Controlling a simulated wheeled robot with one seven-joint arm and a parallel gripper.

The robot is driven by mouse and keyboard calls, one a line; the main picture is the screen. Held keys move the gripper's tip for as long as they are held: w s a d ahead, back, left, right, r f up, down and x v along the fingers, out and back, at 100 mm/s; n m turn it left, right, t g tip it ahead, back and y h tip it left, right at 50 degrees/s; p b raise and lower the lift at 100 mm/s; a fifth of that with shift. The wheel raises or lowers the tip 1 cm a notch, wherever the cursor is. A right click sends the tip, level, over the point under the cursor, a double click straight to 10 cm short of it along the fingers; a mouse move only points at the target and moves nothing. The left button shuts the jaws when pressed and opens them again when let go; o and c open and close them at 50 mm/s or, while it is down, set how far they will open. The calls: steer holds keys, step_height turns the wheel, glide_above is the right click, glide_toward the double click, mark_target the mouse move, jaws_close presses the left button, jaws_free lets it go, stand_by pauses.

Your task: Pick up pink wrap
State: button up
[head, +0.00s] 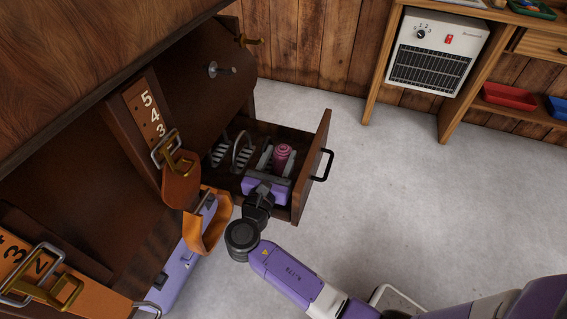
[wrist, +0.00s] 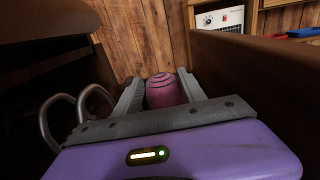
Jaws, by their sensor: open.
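The pink wrap (head: 283,156) is a rolled pink bundle standing in the open drawer (head: 325,150), near the drawer's front. My gripper (head: 273,158) is inside the drawer, with its jaws open and one finger on each side of the wrap. In the wrist view the wrap (wrist: 162,90) shows between the two grey fingers of my gripper (wrist: 158,92). A small gap seems to show beside it, but I cannot tell whether either finger touches it. The wrap's lower part is hidden behind the gripper body.
Metal stirrups (head: 241,150) stand in the drawer left of my gripper; they also show in the wrist view (wrist: 58,120). The drawer front with its black handle (head: 324,165) is close on the right. A heater (head: 436,52) hangs under a bench. The floor right of the drawer is clear.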

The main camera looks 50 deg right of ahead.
steer(key=shift+w+d, duration=0.2)
steer(key=shift+d, duration=0.2)
jaws_close()
